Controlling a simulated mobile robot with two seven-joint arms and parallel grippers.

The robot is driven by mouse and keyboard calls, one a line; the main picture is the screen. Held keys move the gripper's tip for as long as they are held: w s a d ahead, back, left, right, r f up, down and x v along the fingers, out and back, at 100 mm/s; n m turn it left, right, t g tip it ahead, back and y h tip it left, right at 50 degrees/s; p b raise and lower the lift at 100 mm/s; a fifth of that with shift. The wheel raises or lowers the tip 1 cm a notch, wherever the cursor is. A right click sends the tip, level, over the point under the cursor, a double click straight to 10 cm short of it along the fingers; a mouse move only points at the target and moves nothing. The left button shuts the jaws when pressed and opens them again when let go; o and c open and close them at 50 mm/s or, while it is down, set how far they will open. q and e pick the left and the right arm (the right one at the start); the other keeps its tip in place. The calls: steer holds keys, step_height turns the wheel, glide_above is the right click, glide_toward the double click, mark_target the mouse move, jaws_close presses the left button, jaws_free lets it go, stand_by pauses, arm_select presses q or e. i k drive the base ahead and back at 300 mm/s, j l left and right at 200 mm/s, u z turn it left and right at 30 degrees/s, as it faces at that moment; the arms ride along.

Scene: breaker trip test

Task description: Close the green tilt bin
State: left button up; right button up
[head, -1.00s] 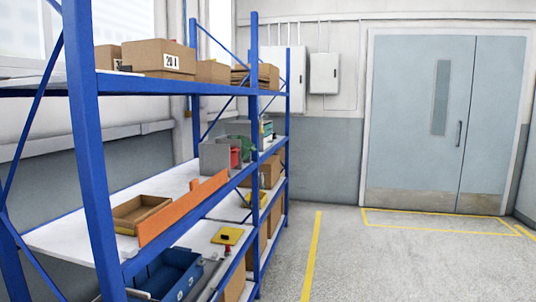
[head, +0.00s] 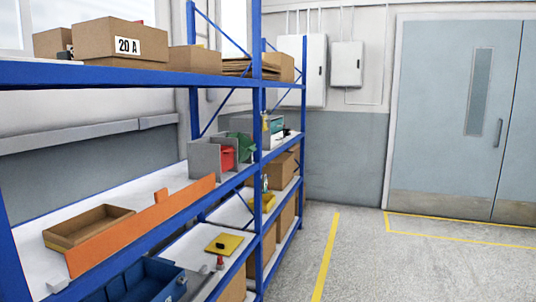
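The green tilt bin (head: 242,147) is on the middle shelf of the blue rack, at the far end of that shelf's near section. It appears tipped outward from a grey housing, but it is small and partly hidden behind a red bin (head: 227,158) and a grey panel (head: 203,158). The red bin also appears tilted out. Neither of my grippers is in view.
The blue rack (head: 262,120) runs along the left, with an orange board (head: 140,226) on its shelf edge and a brown tray (head: 90,226) behind it. A blue bin (head: 150,278) sits lower. Grey floor (head: 390,270) is free at right, before double doors (head: 460,110).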

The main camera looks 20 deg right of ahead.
mark_target(246, 146)
steer(key=i+l+z, duration=0.15)
steer(key=l, duration=0.25)
steer(key=i+l+z, duration=0.1)
steer(key=i+l, duration=0.15)
steer(key=i+l+u, duration=0.1)
steer(key=i+l, duration=0.2)
steer(key=i+l+u, duration=0.15)
steer(key=i+l, duration=0.15)
steer(key=i+l+u, duration=0.1)
steer(key=i+l, duration=0.2)
steer(key=l, duration=0.2)
steer(key=i+l+u, duration=0.1)
steer(key=i+l, duration=0.15)
steer(key=l, duration=0.2)
